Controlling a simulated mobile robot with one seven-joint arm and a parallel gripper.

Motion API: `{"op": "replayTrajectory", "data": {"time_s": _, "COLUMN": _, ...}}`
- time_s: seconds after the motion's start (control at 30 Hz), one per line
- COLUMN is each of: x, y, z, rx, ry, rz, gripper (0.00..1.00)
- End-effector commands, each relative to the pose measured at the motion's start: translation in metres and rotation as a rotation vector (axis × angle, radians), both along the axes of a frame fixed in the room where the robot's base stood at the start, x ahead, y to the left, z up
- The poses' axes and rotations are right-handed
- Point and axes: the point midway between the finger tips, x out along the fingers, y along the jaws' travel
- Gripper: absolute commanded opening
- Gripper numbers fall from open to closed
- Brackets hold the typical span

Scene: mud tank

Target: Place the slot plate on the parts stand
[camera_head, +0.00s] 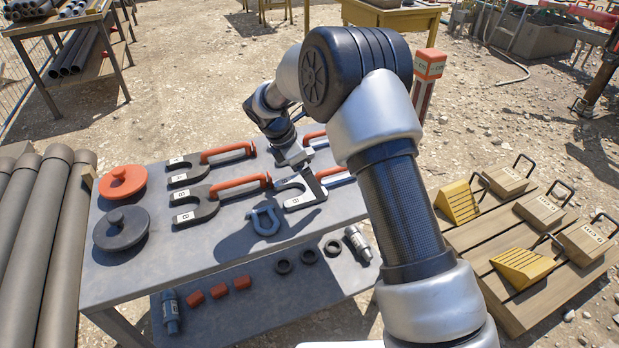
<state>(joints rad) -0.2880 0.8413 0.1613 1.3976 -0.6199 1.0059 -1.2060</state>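Several fork-shaped slot plates lie on a grey two-level table (110,280). Two dark ones with orange handles lie at the left of the group, a rear one (187,171) and a front one (195,208). No stand is clearly labelled as the parts stand.
A red lidded disc (122,182), a dark disc (121,228) and a shackle (265,220) are on the tabletop. The lower shelf holds rings, red blocks and cylinders.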

Motion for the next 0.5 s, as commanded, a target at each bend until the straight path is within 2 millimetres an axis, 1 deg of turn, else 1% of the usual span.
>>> {"op": "replayTrajectory", "data": {"time_s": 0.03, "x": -0.001, "y": 0.005, "z": 0.014, "rx": 0.001, "ry": -0.003, "rz": 0.002, "gripper": 1.00}}
{"op": "replayTrajectory", "data": {"time_s": 0.2, "x": -0.006, "y": 0.018, "z": 0.049, "rx": 0.002, "ry": -0.004, "rz": 0.002, "gripper": 1.00}}
{"op": "replayTrajectory", "data": {"time_s": 0.4, "x": -0.012, "y": 0.031, "z": 0.080, "rx": 0.002, "ry": -0.002, "rz": 0.001, "gripper": 1.00}}
{"op": "replayTrajectory", "data": {"time_s": 0.5, "x": -0.014, "y": 0.034, "z": 0.089, "rx": 0.000, "ry": -0.001, "rz": 0.000, "gripper": 1.00}}
